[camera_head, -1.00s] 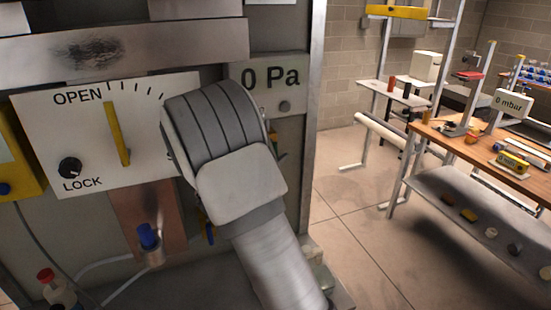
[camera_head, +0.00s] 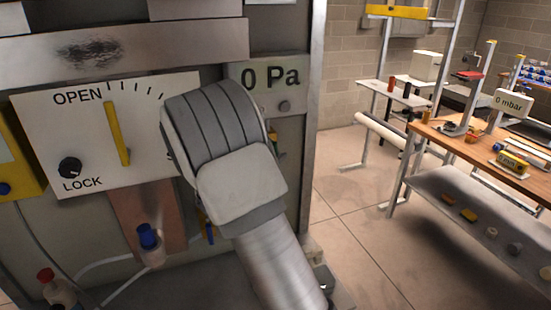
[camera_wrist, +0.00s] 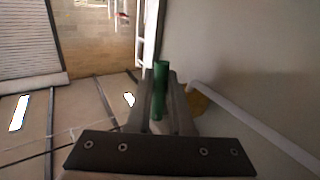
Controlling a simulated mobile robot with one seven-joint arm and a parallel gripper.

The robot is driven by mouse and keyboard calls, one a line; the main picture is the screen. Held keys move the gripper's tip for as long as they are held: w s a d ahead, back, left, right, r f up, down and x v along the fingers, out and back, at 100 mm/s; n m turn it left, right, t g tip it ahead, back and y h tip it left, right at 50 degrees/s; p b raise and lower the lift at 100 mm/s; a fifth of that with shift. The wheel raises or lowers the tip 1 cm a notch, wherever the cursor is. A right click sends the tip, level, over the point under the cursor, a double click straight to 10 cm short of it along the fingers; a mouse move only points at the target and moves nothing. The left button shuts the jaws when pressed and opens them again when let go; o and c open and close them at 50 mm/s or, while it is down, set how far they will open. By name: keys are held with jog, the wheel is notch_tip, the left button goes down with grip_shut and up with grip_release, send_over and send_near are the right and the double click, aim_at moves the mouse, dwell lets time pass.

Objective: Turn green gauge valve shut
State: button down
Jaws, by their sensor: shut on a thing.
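In the wrist view a green valve handle (camera_wrist: 160,88) stands upright as a narrow bar between the two fingers of my gripper (camera_wrist: 160,100). The fingers are closed on it. A yellow-brown round part (camera_wrist: 197,102) shows just right of the fingers; what it belongs to is not clear. In the head view my arm covers the gripper and most of the valve. A gauge plate reading "0 Pa" (camera_head: 285,78) is above and behind my arm.
A white panel (camera_head: 45,125) marked OPEN and LOCK carries a yellow lever (camera_head: 117,133) and a black knob (camera_head: 70,167), left of my arm. Blue-capped (camera_head: 149,236) and red-capped (camera_head: 46,275) fittings sit below. Right of the cabinet is open floor (camera_head: 345,220), then a wooden workbench (camera_head: 470,145).

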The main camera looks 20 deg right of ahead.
jog(key=shift+d+f+b, duration=0.1)
jog(key=shift+b, duration=0.25)
dwell(0.4)
jog(key=shift+d+f+n+t+h+b, duration=0.15)
jog(key=shift+n+t+h+b, duration=0.3)
jog(key=shift+b, duration=0.2)
jog(key=shift+d+r+n+t+h+b, duration=0.3)
jog(key=shift+n+t+h+b, duration=0.15)
jog(key=shift+n+t+b, duration=0.6)
jog(key=shift+d+r+n+t+h+b, duration=0.25)
jog(key=shift+n+t+h+b, duration=0.35)
jog(key=shift+b, duration=0.9)
jog(key=shift+d+r+n+t+h+b, duration=0.15)
jog(key=shift+d+n+t+h+b, duration=0.2)
jog(key=shift+n+t+b, duration=0.7)
jog(key=shift+g, duration=0.35)
jog(key=c, duration=0.8)
grip_release()
